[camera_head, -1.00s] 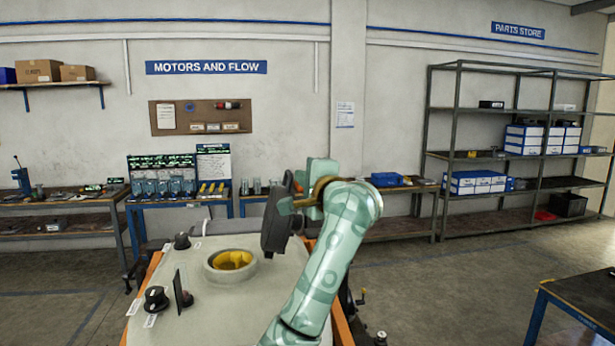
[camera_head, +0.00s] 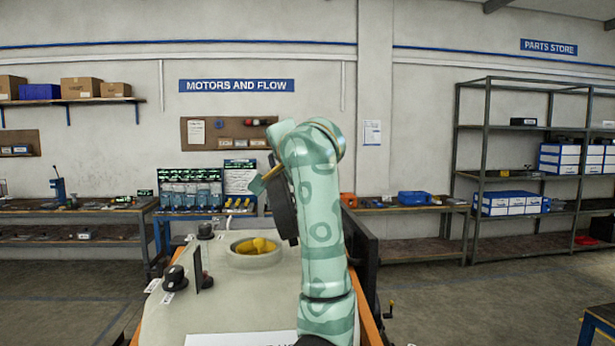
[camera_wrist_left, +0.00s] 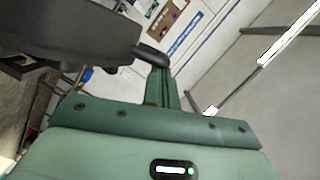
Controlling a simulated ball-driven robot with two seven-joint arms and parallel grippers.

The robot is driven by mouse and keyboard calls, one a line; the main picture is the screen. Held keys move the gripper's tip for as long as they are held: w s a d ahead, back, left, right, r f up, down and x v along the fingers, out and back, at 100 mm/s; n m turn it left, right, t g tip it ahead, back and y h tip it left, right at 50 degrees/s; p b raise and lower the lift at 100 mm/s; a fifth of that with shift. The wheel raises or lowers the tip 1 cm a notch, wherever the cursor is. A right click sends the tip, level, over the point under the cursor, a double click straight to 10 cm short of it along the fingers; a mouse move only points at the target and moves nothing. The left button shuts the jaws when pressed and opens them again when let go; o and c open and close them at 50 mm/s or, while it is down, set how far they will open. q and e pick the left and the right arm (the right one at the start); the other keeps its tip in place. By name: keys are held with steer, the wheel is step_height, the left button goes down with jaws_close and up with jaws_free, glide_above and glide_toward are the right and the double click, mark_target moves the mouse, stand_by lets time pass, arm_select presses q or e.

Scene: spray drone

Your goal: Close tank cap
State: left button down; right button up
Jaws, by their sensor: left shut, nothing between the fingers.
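The tank's filler opening (camera_head: 233,258) is a pale raised ring with yellow inside, on top of the light tank (camera_head: 240,300). It is uncovered. The dark round tank cap (camera_head: 281,207) stands steeply tilted at the right of the opening, partly hidden behind my green arm. In the left wrist view the cap (camera_wrist_left: 75,35) fills the upper left as a large dark disc. My left gripper (camera_wrist_left: 157,75) is shut and empty close beside the cap's edge; I cannot tell whether it touches. In the head view the arm hides most of the gripper. My right gripper is not in view.
Black knobs (camera_head: 174,278) and a thin dark upright plate (camera_head: 198,270) stand on the tank's left side. An orange frame (camera_head: 368,315) edges the tank. Benches (camera_head: 85,210) and shelving (camera_head: 480,170) line the back wall. The floor at right is open.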

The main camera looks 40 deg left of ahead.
arm_select(q)
steer(key=s+a+f+n+t+h+b, duration=0.2)
steer(key=s+a+f+n+h+b, duration=0.1)
steer(key=s+a+f+n+b, duration=0.6)
steer(key=shift+s+a+f+n+b, duration=0.15)
steer(key=shift+s+f+n+b, duration=0.25)
steer(key=shift+s+n+b, duration=1.15)
steer(key=shift+w+m, duration=0.2)
steer(key=shift+m, duration=0.25)
